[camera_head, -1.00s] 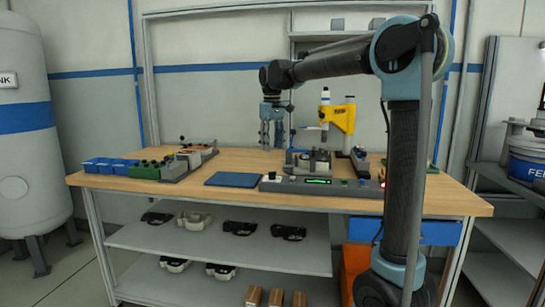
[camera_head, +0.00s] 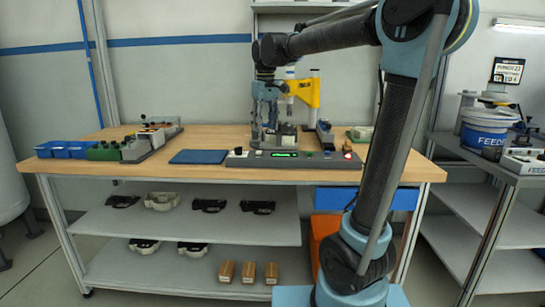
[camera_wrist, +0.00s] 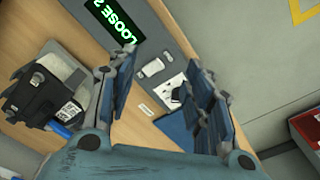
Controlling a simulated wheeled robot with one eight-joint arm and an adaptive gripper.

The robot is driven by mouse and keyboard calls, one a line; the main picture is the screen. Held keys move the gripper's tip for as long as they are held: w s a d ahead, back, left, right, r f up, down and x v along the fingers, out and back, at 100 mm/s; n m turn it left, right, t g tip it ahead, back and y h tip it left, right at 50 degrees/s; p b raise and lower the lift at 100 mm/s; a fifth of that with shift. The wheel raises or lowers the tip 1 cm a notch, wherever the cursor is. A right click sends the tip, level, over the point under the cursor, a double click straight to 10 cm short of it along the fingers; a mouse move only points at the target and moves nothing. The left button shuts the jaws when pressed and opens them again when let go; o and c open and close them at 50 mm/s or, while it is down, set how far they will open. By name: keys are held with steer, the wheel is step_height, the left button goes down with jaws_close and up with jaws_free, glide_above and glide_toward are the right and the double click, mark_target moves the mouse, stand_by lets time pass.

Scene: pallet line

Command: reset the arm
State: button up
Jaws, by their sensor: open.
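My gripper (camera_head: 267,112) hangs from my arm over the wooden workbench (camera_head: 215,137), pointing down, in front of the yellow press (camera_head: 304,92). In the wrist view my gripper (camera_wrist: 165,85) has its two blue-grey fingers well apart, with nothing between them. Beyond the fingers lie the grey control panel with a green lit display (camera_wrist: 112,22) and a switch on it. A dark device with a white label (camera_wrist: 42,98) sits left of the fingers, apart from them as far as I can tell.
The shelves below hold dark and pale housings and several brown boxes (camera_head: 249,272). A side table with a blue-and-white bucket (camera_head: 485,132) stands at right.

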steer(key=s+d+f+m+t, duration=0.1)
steer(key=s+d+f+m, duration=0.6)
steer(key=s+d+f, duration=1.6)
step_height(320, 180, down, 4)
steer(key=shift+s+t, duration=0.4)
steer(key=shift+s, duration=0.75)
steer(key=shift+w+f, duration=0.2)
steer(key=shift+w, duration=0.25)
